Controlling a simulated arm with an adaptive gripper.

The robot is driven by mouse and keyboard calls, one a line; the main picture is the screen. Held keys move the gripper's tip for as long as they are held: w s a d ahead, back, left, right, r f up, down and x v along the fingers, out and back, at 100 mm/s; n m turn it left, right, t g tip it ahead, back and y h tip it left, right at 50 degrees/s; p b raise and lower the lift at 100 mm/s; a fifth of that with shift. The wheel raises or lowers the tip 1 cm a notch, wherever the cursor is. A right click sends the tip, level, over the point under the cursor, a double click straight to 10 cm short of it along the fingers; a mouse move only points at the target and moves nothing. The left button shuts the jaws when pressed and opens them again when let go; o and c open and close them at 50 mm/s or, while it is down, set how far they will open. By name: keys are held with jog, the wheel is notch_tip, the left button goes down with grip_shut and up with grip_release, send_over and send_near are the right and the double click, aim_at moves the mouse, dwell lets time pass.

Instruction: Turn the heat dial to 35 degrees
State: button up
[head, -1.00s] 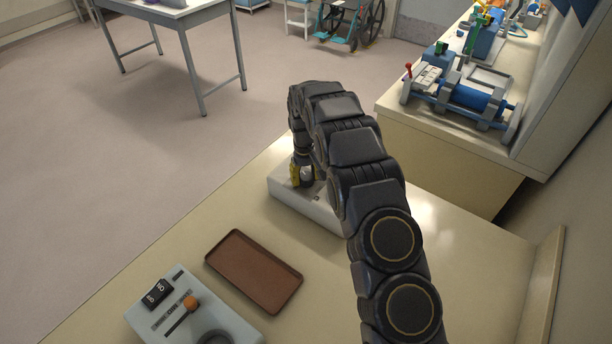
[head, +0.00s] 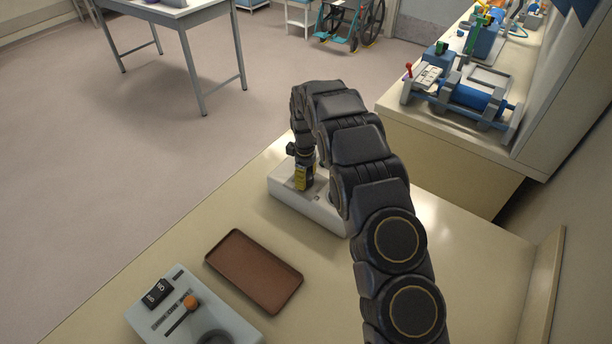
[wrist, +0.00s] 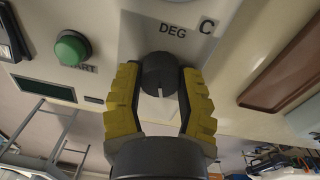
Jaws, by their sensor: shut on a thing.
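The heat dial (wrist: 158,76) is a dark round knob with a pale pointer line, on a white panel marked "DEG C" in the wrist view. My gripper (wrist: 160,92) has its yellow-padded fingers closed on both sides of the knob. In the head view my gripper (head: 304,178) is over the white unit (head: 322,214) on the bench, and the dial there is hidden by my gripper. The scale numbers around the dial do not show, so I cannot read its setting.
A green START button (wrist: 71,48) and a dark display (wrist: 43,88) are beside the dial. A brown tray (head: 254,271) and a grey control box (head: 192,308) with an orange-knobbed lever lie nearer on the bench (head: 412,268). A blue device (head: 463,92) stands on the counter behind.

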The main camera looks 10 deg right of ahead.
jog(key=shift+f, duration=0.1)
jog(key=shift+s, duration=0.1)
dwell(0.4)
jog(key=o, duration=1.1)
jog(key=shift+o, duration=0.2)
jog(key=shift+r, duration=0.55)
notch_tip(320, 180, up, 11)
jog(key=shift+s+a, duration=0.15)
